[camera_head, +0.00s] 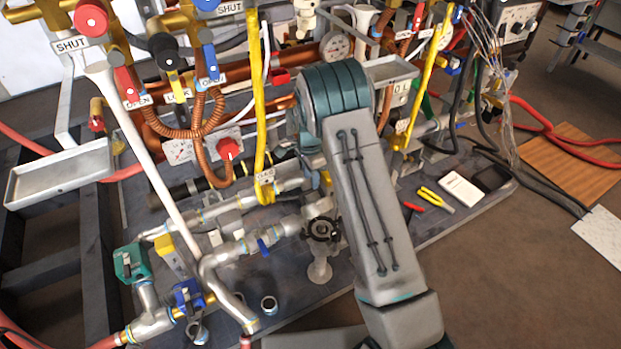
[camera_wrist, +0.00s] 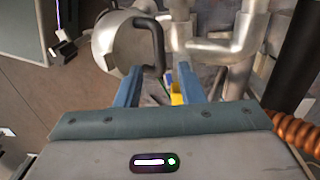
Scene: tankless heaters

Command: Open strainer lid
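In the wrist view, a grey metal cylinder with a round end cap, which looks like the strainer lid (camera_wrist: 128,48), lies just beyond my fingers, left of centre. A dark, bent handle (camera_wrist: 158,45) stands out from its face. My gripper (camera_wrist: 160,72) is open, with its two blue fingers apart and nothing held. The near end of the handle shows between the fingertips in the picture; I cannot tell whether it lies between them in depth. In the head view, my arm hides most of my gripper and I cannot make out the lid.
Grey pipes (camera_wrist: 225,50) run close to the right finger, and an orange corrugated hose (camera_wrist: 297,130) lies at right. In the head view, dense pipes, valves and a yellow hose (camera_head: 258,95) crowd around my arm. Yellow-handled pliers (camera_head: 436,199) lie on the panel at right.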

